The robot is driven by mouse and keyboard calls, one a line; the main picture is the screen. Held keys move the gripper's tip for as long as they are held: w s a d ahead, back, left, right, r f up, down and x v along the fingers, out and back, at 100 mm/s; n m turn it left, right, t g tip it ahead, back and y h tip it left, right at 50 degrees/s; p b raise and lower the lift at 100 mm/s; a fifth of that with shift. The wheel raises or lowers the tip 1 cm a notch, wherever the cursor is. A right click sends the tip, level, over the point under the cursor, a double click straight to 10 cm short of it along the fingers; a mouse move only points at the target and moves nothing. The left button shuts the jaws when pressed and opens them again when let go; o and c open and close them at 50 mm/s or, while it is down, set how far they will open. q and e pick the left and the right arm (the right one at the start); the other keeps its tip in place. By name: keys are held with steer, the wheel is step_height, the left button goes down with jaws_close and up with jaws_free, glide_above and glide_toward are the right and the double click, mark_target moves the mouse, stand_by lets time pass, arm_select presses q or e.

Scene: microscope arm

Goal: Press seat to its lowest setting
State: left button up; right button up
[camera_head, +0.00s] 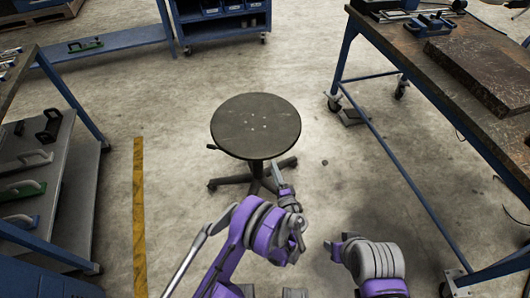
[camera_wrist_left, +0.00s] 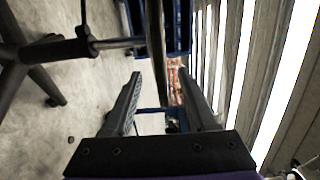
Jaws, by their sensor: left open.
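A stool with a round dark seat (camera_head: 256,122) stands on the floor in the middle of the head view. A small lever (camera_head: 213,147) sticks out at the left under the seat. My left gripper (camera_head: 277,174) is at the seat's near edge, right of its middle. In the left wrist view the seat (camera_wrist_left: 156,35) shows edge-on, with its column (camera_wrist_left: 120,42) to the left. The open left fingers (camera_wrist_left: 159,75) lie on either side of the seat's edge line; contact cannot be told.
A workbench (camera_head: 440,95) with tools and a dark slab stands at the right. A shelf unit (camera_head: 45,180) with handled items is at the left, beside a yellow floor line (camera_head: 139,215). A blue cabinet (camera_head: 222,28) stands behind. Floor around the stool is mostly clear.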

mark_target(267, 151)
arm_select(q)
steer(key=x, duration=1)
steer(key=shift+w+a, duration=0.1)
steer(key=shift+w, duration=0.1)
steer(key=shift+c, duration=0.3)
jaws_close()
stand_by(0.8)
